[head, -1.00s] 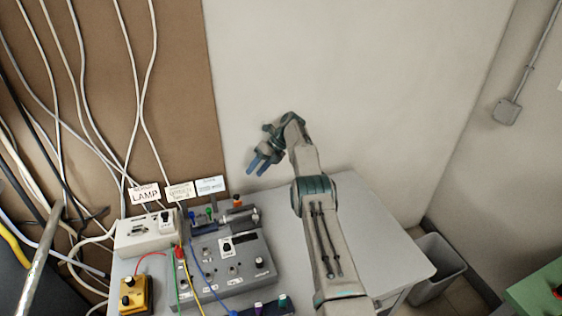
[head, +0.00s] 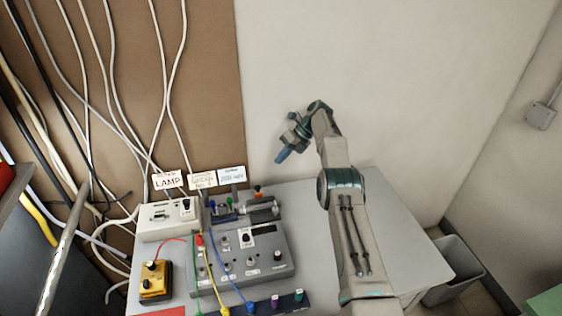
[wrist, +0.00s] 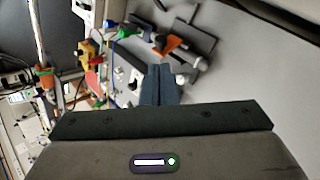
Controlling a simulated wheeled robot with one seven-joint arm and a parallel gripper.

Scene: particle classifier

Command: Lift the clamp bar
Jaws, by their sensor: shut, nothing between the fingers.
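My gripper (head: 282,157) hangs in the air above and behind the bench devices, in front of the pale wall. Its blue fingers are together and empty; they also show in the wrist view (wrist: 157,70). A small assembly with a grey cylinder (head: 262,214) and an orange knob (head: 258,190) stands behind the grey control box, below my gripper in the head view. In the wrist view, an orange part (wrist: 168,44) and a dark bar (wrist: 197,36) lie just beyond the fingertips, apart from them. I cannot tell for certain which part is the clamp bar.
The grey control box (head: 275,256) has knobs and plugged cables. A white lamp box (head: 167,219) and a yellow box (head: 155,282) stand to its left. Small label cards (head: 203,181) stand behind. The table (head: 405,215) is clear at the right; a bin (head: 455,270) stands beside it.

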